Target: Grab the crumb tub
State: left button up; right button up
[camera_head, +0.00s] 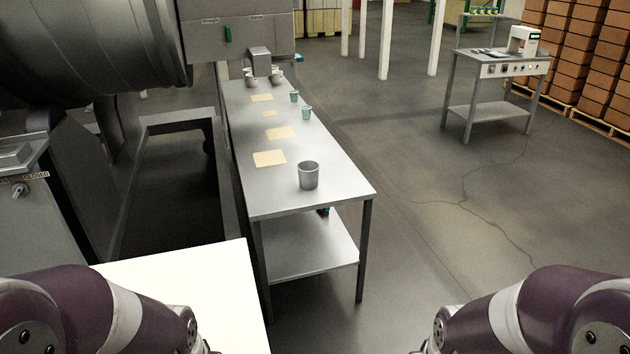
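A grey open-topped tub (308,176) stands upright near the front end of the long steel table (333,185); it is the largest loose container there and looks like the crumb tub. I cannot see what is inside it. My two purple arms show at the bottom left and bottom right corners, well short of the table. Neither gripper is in view, and nothing of mine touches the tub.
Several yellow sheets (269,158), small greenish cups (307,113) and far bowls (250,81) are on the table. A big drum machine (80,45) is at left, a white surface (190,290) in front. Floor right of the table is open, up to a bench (500,66).

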aim_at(308, 176)
jog(key=i+l, duration=0.1)
jog(key=l, duration=0.3)
jog(key=i+l, duration=0.1)
jog(key=l, duration=0.35)
jog(key=i+l, duration=0.1)
jog(key=l, duration=0.3)
jog(key=i+l, duration=0.2)
jog(key=i, duration=0.25)
jog(key=i+l, duration=0.2)
jog(key=i, duration=0.25)
jog(key=i+l, duration=0.2)
jog(key=i, duration=0.25)
jog(key=i+j, duration=1.4)
jog(key=i, duration=0.05)
